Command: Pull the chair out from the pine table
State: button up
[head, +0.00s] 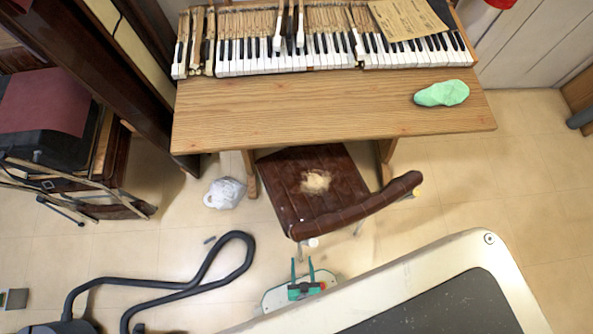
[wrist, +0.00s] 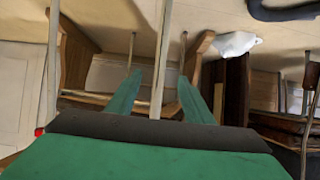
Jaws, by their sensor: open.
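The chair (head: 335,180) has a dark brown leather seat with a worn pale patch, a curved backrest on the near right side, and thin metal legs. Its far part is under the pine table (head: 330,108). My gripper (head: 302,262) is open and low, just on the near side of the chair. In the wrist view, my two green fingers (wrist: 160,90) are spread apart, and a thin metal chair leg (wrist: 161,45) shows between them. I cannot tell how deep the leg sits between the fingers. No contact is visible.
Floor (head: 450,190) is clear right of the chair.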

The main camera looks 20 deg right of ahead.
jog(key=s+a, duration=0.2)
jog(key=s, duration=0.4)
dwell(0.3)
jog(key=shift+s, duration=0.25)
dwell(0.3)
